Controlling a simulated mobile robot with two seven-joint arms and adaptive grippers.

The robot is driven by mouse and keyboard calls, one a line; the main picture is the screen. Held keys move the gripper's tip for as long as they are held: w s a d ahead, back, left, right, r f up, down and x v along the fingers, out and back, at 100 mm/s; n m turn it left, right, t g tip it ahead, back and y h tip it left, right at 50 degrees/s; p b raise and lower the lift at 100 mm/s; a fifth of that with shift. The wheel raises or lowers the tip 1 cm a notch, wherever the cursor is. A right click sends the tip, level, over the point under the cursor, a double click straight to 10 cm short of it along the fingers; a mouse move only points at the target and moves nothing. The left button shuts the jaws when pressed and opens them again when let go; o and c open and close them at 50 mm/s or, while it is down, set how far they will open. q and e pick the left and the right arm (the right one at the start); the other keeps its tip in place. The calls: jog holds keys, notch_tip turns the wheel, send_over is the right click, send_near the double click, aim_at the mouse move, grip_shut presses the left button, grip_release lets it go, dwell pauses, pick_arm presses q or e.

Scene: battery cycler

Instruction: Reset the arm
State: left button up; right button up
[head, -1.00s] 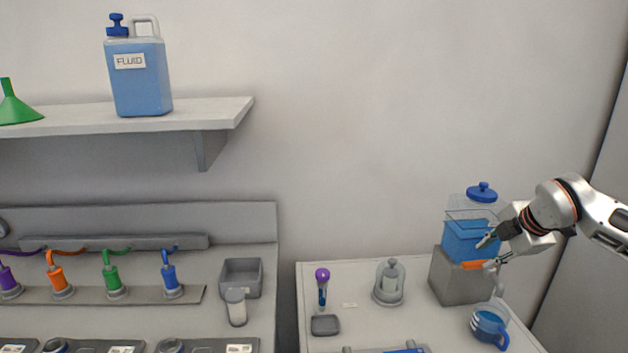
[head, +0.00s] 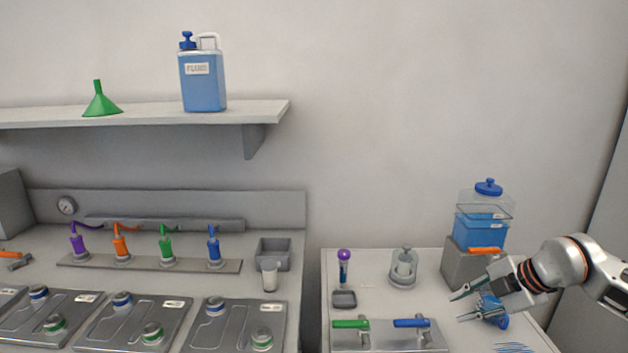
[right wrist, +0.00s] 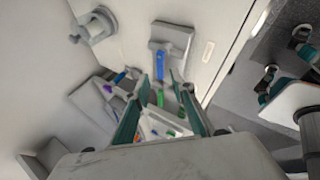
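My right gripper (head: 457,308) is at the right of the head view, its fingers pointing left over the right table. The fingers are apart with nothing between them. In the right wrist view the two green-edged fingers (right wrist: 157,78) are also spread and empty. The blue cup (head: 497,318) is partly hidden behind the gripper; I cannot tell whether they touch. The dispenser with blue liquid (head: 480,230) stands on a grey block behind the gripper, with an orange tap lever (head: 485,250) at its front. My left gripper is in neither current view.
The right table holds a glass-covered stand (head: 403,268), a purple-topped tube (head: 344,268) and a plate with green and blue handles (head: 390,337). The left bench (head: 285,295) carries coloured connectors and several battery trays. A fluid jug (head: 203,82) and green funnel (head: 100,102) stand on the shelf.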

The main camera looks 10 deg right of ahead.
jog(key=s+a+f+t+y, duration=0.1)
jog(key=s+a+y, duration=0.15)
jog(key=a, duration=0.55)
jog(key=s+a+f+m+t+y, duration=0.15)
jog(key=a+y, duration=0.25)
jog(key=a, duration=0.4)
jog(key=s+a+n+t+y, duration=0.1)
jog(key=s+a+t+y, duration=0.2)
jog(key=a, duration=0.6)
pick_arm(q)
jog(key=shift+w+r, duration=0.2)
jog(key=shift+r, duration=0.1)
pick_arm(e)
jog(key=s+d+f+m+h, duration=0.3)
jog(key=s+f+m+h, duration=0.2)
jog(key=f, duration=0.8)
jog(key=s+d+f+m+h, duration=0.3)
jog(key=s+f+m+h, duration=0.3)
jog(key=s+f+m, duration=0.4)
notch_tip(320, 180, down, 4)
jog(key=shift+s+r+g, duration=0.1)
jog(key=shift+s+g, duration=0.35)
jog(key=shift+s, duration=0.65)
jog(key=shift+m+h, duration=0.25)
